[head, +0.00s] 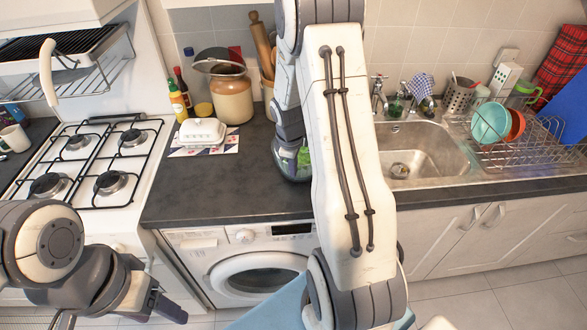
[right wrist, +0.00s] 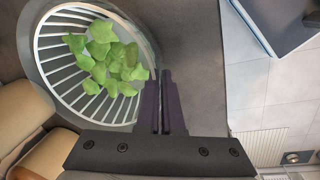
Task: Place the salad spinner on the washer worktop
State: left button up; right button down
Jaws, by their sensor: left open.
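The salad spinner shows in the right wrist view (right wrist: 62,76) as a round bowl with a white slatted basket and green leaves inside. In the head view, part of the spinner (head: 290,171) shows at the worktop (head: 222,194) above the washer (head: 240,262), mostly hidden behind my right arm. My right gripper (right wrist: 161,78) has its fingers close together at the bowl's edge and looks shut on its wall; whether the bowl rests fully on the worktop is unclear. My left gripper (head: 115,308) is open and empty, low at the front left, before the stove.
A stove (head: 95,170) stands left. A white butter dish (head: 202,131), bottles (head: 178,100) and a brown-and-cream jar (head: 232,98) stand at the worktop's back left. A sink (head: 430,150) and dish rack (head: 520,145) lie right. The worktop's front left is clear.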

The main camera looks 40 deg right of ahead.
jog(key=shift+f, duration=0.45)
jog(key=shift+f, duration=0.1)
jog(key=shift+f, duration=0.15)
jog(key=c, duration=1.1)
grip_release()
jog(key=shift+o, duration=0.2)
